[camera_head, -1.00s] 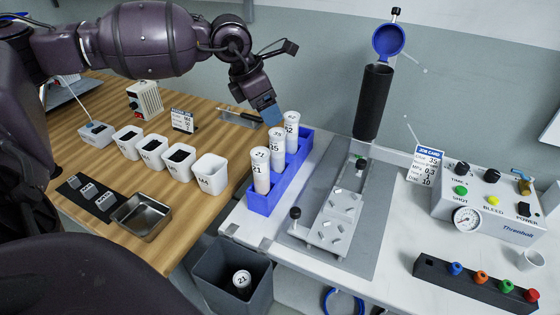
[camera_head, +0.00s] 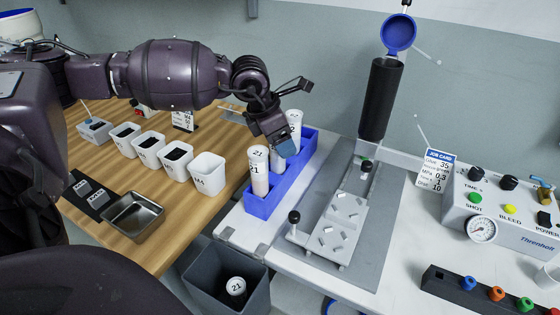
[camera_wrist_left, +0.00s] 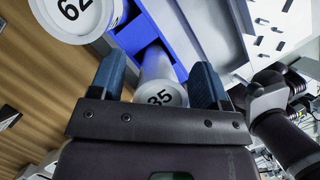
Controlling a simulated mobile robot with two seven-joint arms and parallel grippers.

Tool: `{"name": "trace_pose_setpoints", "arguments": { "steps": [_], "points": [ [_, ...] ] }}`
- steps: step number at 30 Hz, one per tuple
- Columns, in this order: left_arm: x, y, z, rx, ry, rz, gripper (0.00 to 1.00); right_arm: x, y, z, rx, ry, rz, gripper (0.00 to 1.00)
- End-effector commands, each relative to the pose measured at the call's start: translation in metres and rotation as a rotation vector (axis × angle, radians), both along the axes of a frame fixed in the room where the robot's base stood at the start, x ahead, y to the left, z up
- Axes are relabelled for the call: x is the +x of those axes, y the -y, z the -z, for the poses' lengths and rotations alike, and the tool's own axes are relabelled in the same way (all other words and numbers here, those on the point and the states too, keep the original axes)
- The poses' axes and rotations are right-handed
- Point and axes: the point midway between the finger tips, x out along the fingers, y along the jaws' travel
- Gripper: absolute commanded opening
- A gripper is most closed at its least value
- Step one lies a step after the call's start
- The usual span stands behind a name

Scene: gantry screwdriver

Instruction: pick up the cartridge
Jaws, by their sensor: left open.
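A blue rack (camera_head: 300,166) holds three white upright cartridges in a row. The front one is the 21 cartridge (camera_head: 260,172). The middle 35 cartridge (camera_wrist_left: 160,88) is mostly hidden by my gripper in the head view. The far one (camera_head: 294,120) reads 62 on its top in the left wrist view (camera_wrist_left: 76,10). My left gripper (camera_head: 281,150) is at the top of the middle cartridge. In the left wrist view its blue fingertips (camera_wrist_left: 159,78) are open, one on each side of the 35 cartridge. I cannot tell whether they touch it. My right gripper is not in view.
A job card (camera_head: 436,168) shows 35. A metal fixture (camera_head: 340,222) with a dark upright tube (camera_head: 380,98) stands right of the rack. White cups and a metal tray (camera_head: 132,217) are on the wooden table. A grey bin (camera_head: 212,282) holds another 21 cartridge.

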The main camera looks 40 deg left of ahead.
Motion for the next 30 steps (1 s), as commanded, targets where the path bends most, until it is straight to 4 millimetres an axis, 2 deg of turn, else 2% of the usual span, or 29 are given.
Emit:
{"name": "trace_pose_setpoints", "arguments": {
  "steps": [2,3,16,25,30],
  "points": [
    [0.000,0.000,-0.002,0.001,0.003,-0.001,0.70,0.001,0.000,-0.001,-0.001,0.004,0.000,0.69],
    [0.000,0.000,-0.002,0.001,0.003,-0.001,0.67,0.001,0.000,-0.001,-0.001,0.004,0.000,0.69],
    [0.000,0.000,-0.002,0.000,0.001,0.000,0.02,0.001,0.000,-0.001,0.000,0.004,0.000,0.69],
    [0.000,0.000,-0.006,0.000,0.004,-0.001,0.02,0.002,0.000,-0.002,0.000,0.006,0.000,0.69],
    [0.000,-0.001,-0.029,0.002,0.009,0.000,0.02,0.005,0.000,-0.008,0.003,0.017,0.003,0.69]
  ]
}}
